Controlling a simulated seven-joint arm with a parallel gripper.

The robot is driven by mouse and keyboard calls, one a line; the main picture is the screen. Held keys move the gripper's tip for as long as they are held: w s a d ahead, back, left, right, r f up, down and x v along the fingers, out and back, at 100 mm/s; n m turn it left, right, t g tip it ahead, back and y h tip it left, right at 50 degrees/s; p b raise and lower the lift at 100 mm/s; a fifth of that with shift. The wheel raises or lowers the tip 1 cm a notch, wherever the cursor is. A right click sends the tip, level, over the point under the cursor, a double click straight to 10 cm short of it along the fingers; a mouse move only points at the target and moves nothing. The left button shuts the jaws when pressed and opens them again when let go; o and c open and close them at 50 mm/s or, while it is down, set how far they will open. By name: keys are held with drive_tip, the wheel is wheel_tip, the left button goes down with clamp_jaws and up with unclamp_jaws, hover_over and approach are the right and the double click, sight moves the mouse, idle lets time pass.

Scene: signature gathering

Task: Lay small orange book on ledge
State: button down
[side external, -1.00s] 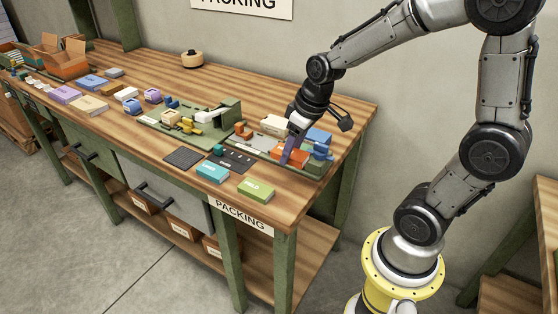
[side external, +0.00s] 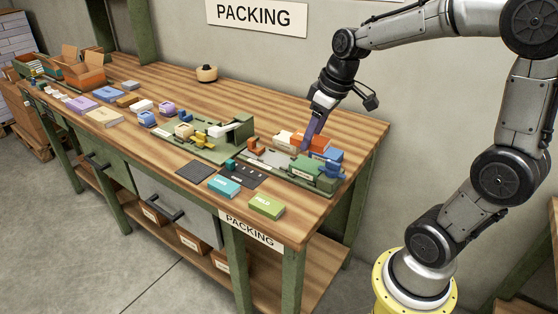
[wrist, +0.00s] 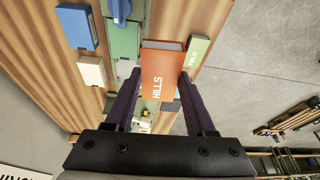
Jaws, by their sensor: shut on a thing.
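The small orange book (wrist: 165,68), lettered HILLS, is between the two purple fingers of my gripper (wrist: 155,92) in the wrist view. My gripper is shut on it. In the side view the orange book (side external: 319,143) shows beside the purple fingers (side external: 309,140), above the right end of the bench. A green raised piece (side external: 312,174) with a small label stands below and in front of the book. It also shows in the wrist view (wrist: 124,42), partly hidden by the book. I cannot tell for certain which surface is the ledge.
A cream book (side external: 283,138) and a blue book (side external: 334,155) lie close by. A teal book (side external: 224,186) and a green book (side external: 266,206) lie at the bench's front edge. A green fixture (side external: 232,132) with yellow parts stands to the left. Bare wood lies behind.

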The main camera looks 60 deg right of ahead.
drive_tip(key=w+d+f, duration=0.2)
drive_tip(key=d, duration=0.1)
hover_over(275, 159)
drive_tip(key=s, duration=0.1)
drive_tip(key=shift+m, duration=0.3)
wheel_tip(275, 159, down, 9)
drive_tip(key=shift+s+a+f, duration=0.1)
drive_tip(key=shift+s+x, duration=0.15)
drive_tip(key=shift+x, duration=0.7)
drive_tip(key=shift+s+x, duration=0.15)
drive_tip(key=shift+x, duration=0.7)
drive_tip(key=shift+f, duration=0.3)
